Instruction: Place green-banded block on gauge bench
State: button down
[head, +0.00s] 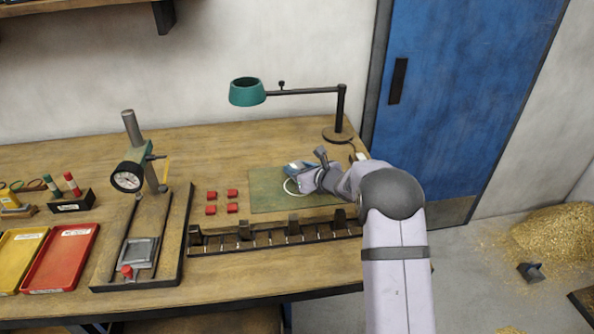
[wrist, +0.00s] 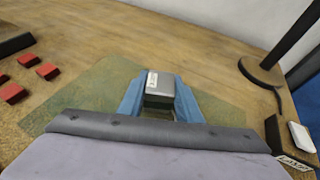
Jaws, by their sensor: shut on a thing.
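My gripper (head: 298,171) is over the green mat on the right part of the workbench. In the wrist view, its two blue fingers (wrist: 161,90) are shut on a grey metal block (wrist: 163,80) with a white label on its top. A green band on the block cannot be made out, and the fingers hide its sides. Whether the block touches the mat is unclear. The gauge bench (head: 184,240), a dark-edged base with a dial gauge (head: 128,177) on a post, stands to the left, apart from my gripper. A grey square plate (head: 139,252) and a red knob (head: 127,271) are on it.
Several red blocks (head: 211,196) lie between the gauge bench and the green mat (head: 266,192). A slotted rack (head: 275,239) runs along the front edge. A green lamp (head: 247,93) reaches over the back. Red (head: 61,258) and yellow (head: 17,252) trays lie far left.

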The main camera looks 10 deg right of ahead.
aim_at(297, 165)
notch_tip(297, 165, up, 10)
jog(key=shift+f, duration=0.1)
notch_tip(297, 165, up, 6)
jog(key=p, duration=0.6)
jog(key=shift+r+p, duration=0.25)
jog(key=shift+p, duration=0.1)
jog(key=shift+f, duration=0.1)
jog(key=shift+n+y, duration=0.4)
jog(key=s+d+f, duration=0.1)
jog(key=d+f, duration=0.1)
jog(key=f, duration=0.1)
jog(key=s+d+f+b, duration=0.1)
jog(key=d+f, duration=0.2)
jog(key=s+d+f+b, duration=0.1)
jog(key=d+f, duration=0.2)
jog(key=f, duration=0.1)
jog(key=shift+s+d+f, duration=0.1)
jog(key=shift+s+d, duration=0.05)
jog(key=shift+s, duration=0.1)
jog(key=s+a+r+n+g+y, duration=0.1)
jog(key=s+a+n+g+y, duration=0.1)
jog(key=a, duration=0.4)
jog(key=shift+s+a+r+n+g+y, duration=0.15)
jog(key=shift+s+r+n+g+y, duration=0.2)
jog(key=shift+s+n+y, duration=0.45)
jog(key=shift+f, duration=0.2)
